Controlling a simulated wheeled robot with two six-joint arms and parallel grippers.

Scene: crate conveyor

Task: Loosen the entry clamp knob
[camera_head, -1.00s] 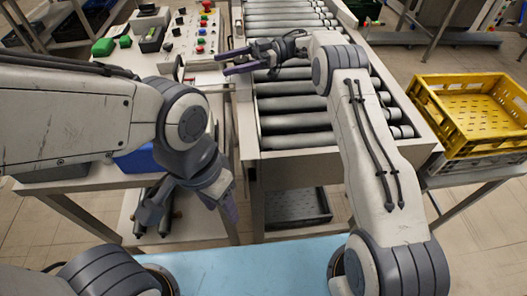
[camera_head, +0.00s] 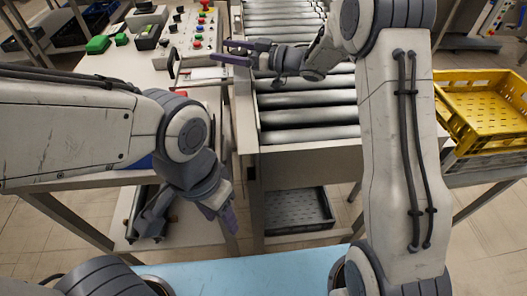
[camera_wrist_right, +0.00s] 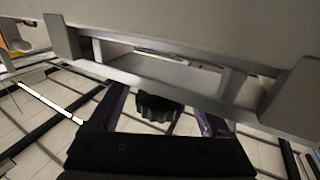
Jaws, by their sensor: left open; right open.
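A black ribbed knob (camera_wrist_right: 157,106) sits below a grey metal edge in the right wrist view. My right gripper (camera_wrist_right: 162,104) is open, with one finger on each side of the knob and a visible gap to each; I cannot tell how far the fingertips reach past it. In the head view my right gripper (camera_head: 220,51) points left across the conveyor's left rail, and the knob cannot be made out there. My left gripper (camera_head: 190,218) is open and empty, pointing down in front of the control table, apart from the conveyor.
The roller conveyor (camera_head: 305,115) runs away from me at the middle. A control panel (camera_head: 190,32) with buttons stands left of it. A yellow crate (camera_head: 485,105) stands at right. A dark tray (camera_head: 298,208) lies under the conveyor.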

